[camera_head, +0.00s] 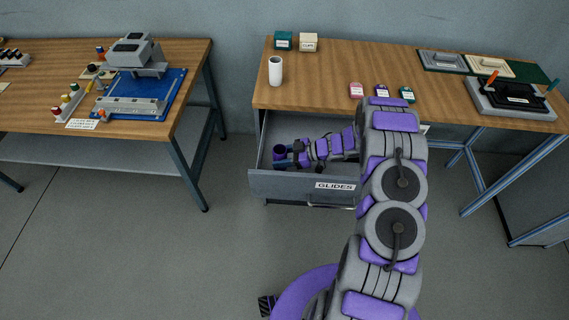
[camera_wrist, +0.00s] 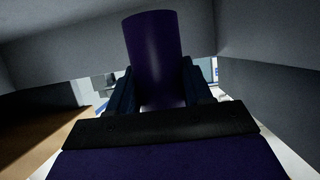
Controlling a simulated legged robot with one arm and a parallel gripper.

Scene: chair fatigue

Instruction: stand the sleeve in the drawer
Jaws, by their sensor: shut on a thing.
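The sleeve is a dark purple cylinder (camera_wrist: 155,50) between my gripper's two fingers (camera_wrist: 158,85) in the wrist view. My gripper is shut on it. In the head view the sleeve (camera_head: 279,151) shows small at the left end of my arm, inside the open drawer (camera_head: 268,184) labelled GLIDES. My gripper (camera_head: 286,158) reaches into the drawer from the right, near its left wall. Grey drawer walls surround the sleeve in the wrist view. Whether the sleeve's lower end touches the drawer floor cannot be told. My arm hides the drawer's right part.
A white cylinder (camera_head: 275,71) stands on the wooden tabletop (camera_head: 325,70) above the drawer. Two small boxes stand behind it, and several small coloured items lie to the right. Another workbench (camera_head: 190,60) stands at left with a blue fixture plate (camera_head: 172,92). The floor between is clear.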

